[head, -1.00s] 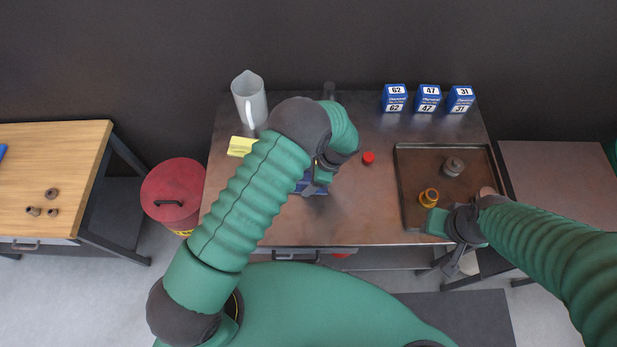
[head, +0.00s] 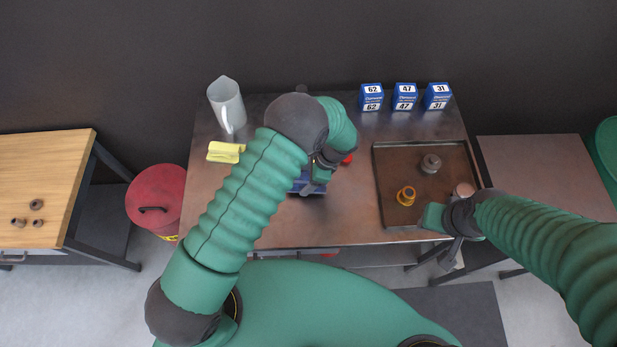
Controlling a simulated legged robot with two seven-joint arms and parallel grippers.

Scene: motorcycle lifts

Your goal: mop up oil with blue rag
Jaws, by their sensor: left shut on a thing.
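A blue rag (head: 296,187) lies at the front middle of the brown metal table (head: 232,220). My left gripper (head: 314,182) is shut on it from above, and the forearm and wrist cover part of it. I cannot make out a distinct oil patch; some of the table is hidden under my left arm. My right gripper (head: 443,240) is at the front right corner of the dark tray (head: 385,190), and I cannot tell if its jaws are open or shut.
A red cap (head: 347,160) is just right of my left wrist. Several blue boxes (head: 404,97) line the back. The tray holds an orange part (head: 406,196) and a grey part (head: 431,163).

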